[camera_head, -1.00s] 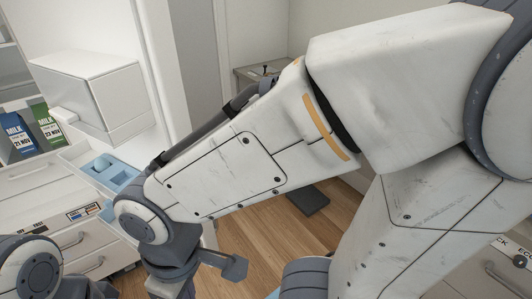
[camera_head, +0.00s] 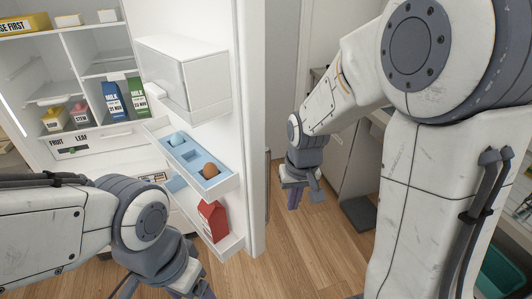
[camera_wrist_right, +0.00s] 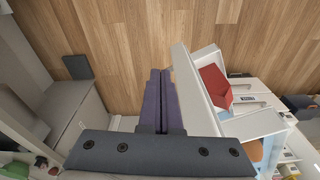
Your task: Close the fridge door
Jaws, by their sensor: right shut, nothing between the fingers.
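The white fridge door (camera_head: 256,150) stands open in the middle of the head view, its shelved inner side facing left. My right gripper (camera_head: 294,200) is just right of the door's edge, on its outer side, and points down. In the right wrist view its purple fingers (camera_wrist_right: 160,100) are shut and empty, close beside the door's edge (camera_wrist_right: 196,95). Whether they touch the door I cannot tell. The fridge body (camera_head: 80,60) is open at the left. My left gripper (camera_head: 195,290) is low in front of the door, partly cut off by the lower frame edge.
The door holds a blue egg tray (camera_head: 198,160), a brown egg (camera_head: 210,171) and a red carton (camera_head: 213,218). Milk cartons (camera_head: 113,100) stand inside the fridge. Wooden floor (camera_head: 310,250) is clear right of the door. A grey cabinet (camera_head: 350,160) stands behind my right arm.

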